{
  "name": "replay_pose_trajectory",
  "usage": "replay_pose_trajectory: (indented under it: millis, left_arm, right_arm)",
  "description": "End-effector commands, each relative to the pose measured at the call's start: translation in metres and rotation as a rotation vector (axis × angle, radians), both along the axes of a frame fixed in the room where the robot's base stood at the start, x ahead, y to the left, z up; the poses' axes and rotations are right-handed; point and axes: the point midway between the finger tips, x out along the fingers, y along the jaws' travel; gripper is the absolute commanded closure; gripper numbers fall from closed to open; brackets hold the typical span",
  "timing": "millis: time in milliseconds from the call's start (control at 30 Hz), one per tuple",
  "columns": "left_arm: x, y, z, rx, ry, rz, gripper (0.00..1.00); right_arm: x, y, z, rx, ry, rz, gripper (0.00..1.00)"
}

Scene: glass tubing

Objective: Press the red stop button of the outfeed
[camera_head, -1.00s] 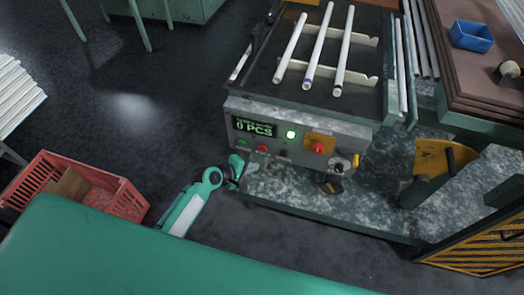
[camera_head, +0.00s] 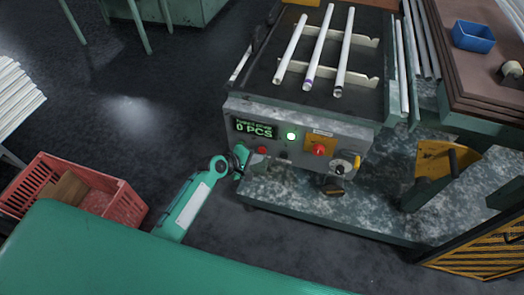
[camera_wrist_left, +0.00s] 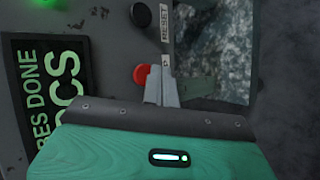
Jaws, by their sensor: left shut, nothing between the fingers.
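The outfeed's control panel (camera_head: 360,140) faces me below the tube rack. It has a small red button (camera_head: 262,150) at lower left and a larger red mushroom button (camera_head: 318,150) on a yellow plate. My left gripper (camera_head: 244,168) is at the panel's lower left, just left of and below the small red button. In the left wrist view my shut, empty fingers (camera_wrist_left: 163,82) point at the panel, with a red button (camera_wrist_left: 142,74) close at their left edge. I cannot tell whether they touch it. My right gripper is not in view.
White tubes (camera_head: 318,48) lie on the rack above. A red crate (camera_head: 125,205) stands on the floor at left.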

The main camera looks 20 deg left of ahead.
Motion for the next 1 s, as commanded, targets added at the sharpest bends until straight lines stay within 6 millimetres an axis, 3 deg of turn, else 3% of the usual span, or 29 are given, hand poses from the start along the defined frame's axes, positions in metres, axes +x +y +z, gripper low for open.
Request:
replay_pose_trajectory:
  millis: [1000]
  left_arm:
    - [-0.0001, 0.0002, 0.0, 0.0, 0.0, 0.0, 1.0]
  right_arm:
    - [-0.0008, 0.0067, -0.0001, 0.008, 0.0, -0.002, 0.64]
